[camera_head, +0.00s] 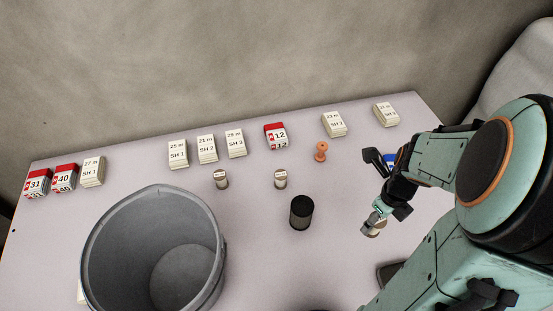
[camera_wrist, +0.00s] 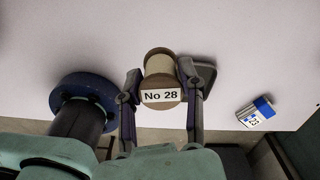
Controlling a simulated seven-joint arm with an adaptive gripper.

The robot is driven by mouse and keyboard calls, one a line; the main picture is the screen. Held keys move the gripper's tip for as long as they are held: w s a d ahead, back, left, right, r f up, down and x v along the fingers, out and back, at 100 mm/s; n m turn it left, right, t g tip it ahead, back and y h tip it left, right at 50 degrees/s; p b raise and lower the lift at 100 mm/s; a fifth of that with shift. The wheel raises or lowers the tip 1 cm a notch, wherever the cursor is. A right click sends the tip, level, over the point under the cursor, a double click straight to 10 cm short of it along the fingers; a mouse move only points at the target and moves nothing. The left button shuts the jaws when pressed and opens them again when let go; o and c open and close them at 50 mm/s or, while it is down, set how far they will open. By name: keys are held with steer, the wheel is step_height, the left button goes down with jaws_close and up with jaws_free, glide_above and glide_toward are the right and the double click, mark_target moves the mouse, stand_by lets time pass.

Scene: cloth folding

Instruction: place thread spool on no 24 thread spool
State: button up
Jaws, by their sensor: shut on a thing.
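My gripper (camera_head: 378,207) is shut on a thread spool (camera_head: 375,228) with pale thread and brownish ends, held at the right side of the table. In the wrist view the spool (camera_wrist: 160,69) sits between both fingers (camera_wrist: 160,90), and its label reads "No 28". Two small spools stand upright on the table, a left one (camera_head: 221,180) and a right one (camera_head: 280,180), both left of my gripper and apart from it. Their labels are too small to read, so I cannot tell which is No 24.
A large grey bucket (camera_head: 101,252) stands at the front left. A black cylinder (camera_head: 301,213) stands between the right spool and my gripper. An orange peg-like object (camera_head: 321,152) is farther back. Labelled blocks, including a red 12 block (camera_head: 276,137), line the back. A blue-white block (camera_wrist: 258,114) lies right.

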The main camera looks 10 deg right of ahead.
steer(key=w+a+r+n, duration=0.4)
steer(key=w+a+n, duration=0.4)
steer(key=w+n, duration=0.25)
steer(key=w+a+r+n, duration=0.1)
steer(key=w+a+n, duration=0.15)
steer(key=a, duration=0.65)
steer(key=w+a+n, duration=0.1)
steer(key=a+n, duration=0.2)
steer(key=a, duration=0.5)
glide_above(219, 175)
steer(key=f, duration=0.8)
steer(key=shift+s+f, duration=0.35)
steer(key=shift+s, duration=0.05)
steer(key=shift+w+f, duration=0.4)
steer(key=shift+f, duration=0.1)
steer(key=shift+w+f, duration=0.1)
steer(key=shift+f, duration=1.45)
